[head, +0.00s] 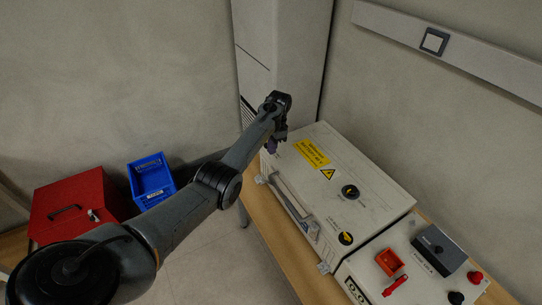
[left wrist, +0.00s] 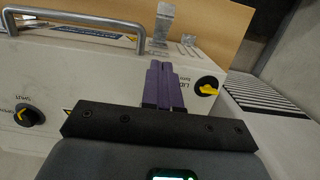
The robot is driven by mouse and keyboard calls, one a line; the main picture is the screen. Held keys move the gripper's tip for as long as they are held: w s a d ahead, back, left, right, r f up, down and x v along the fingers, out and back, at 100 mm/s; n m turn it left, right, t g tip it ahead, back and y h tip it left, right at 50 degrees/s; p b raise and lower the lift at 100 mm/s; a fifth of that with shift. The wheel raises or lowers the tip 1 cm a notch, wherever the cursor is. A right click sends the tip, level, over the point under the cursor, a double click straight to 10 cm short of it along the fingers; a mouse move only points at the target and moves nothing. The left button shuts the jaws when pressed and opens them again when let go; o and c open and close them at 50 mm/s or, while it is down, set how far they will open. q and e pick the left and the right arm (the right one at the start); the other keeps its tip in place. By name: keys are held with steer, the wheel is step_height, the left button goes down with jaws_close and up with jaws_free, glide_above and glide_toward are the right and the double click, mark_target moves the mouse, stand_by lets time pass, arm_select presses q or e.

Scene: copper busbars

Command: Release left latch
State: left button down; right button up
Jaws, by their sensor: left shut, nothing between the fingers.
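The left latch (head: 261,179) is a small metal piece at the left front corner of the white box (head: 385,205). In the left wrist view, a clear or metallic latch piece (left wrist: 163,22) stands beyond the box's edge, past my fingertips. My left gripper (head: 272,147) is over the left end of the box lid; its purple fingers (left wrist: 160,85) are shut together and empty. They look apart from the latch. My right gripper is not in view.
A metal handle (head: 291,203) runs along the box front, with a second latch (head: 323,267) at its right end. Black knobs with yellow pointers (head: 350,191) are on the lid. A control panel (head: 420,275) stands right. Red (head: 75,205) and blue (head: 152,178) containers are at left.

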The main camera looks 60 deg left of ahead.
arm_select(q)
steer(key=b, duration=0.3)
glide_above(261, 179)
steer(key=w, duration=0.4)
step_height(261, 179, down, 10)
steer(key=r, duration=0.1)
steer(key=shift+s+a+f+p, duration=0.15)
steer(key=shift+s+f+p, duration=0.2)
steer(key=shift+p, duration=0.2)
steer(key=shift+s+a+f, duration=0.1)
steer(key=shift+s+f, duration=0.85)
steer(key=shift+s, duration=0.25)
steer(key=shift+p, duration=0.3)
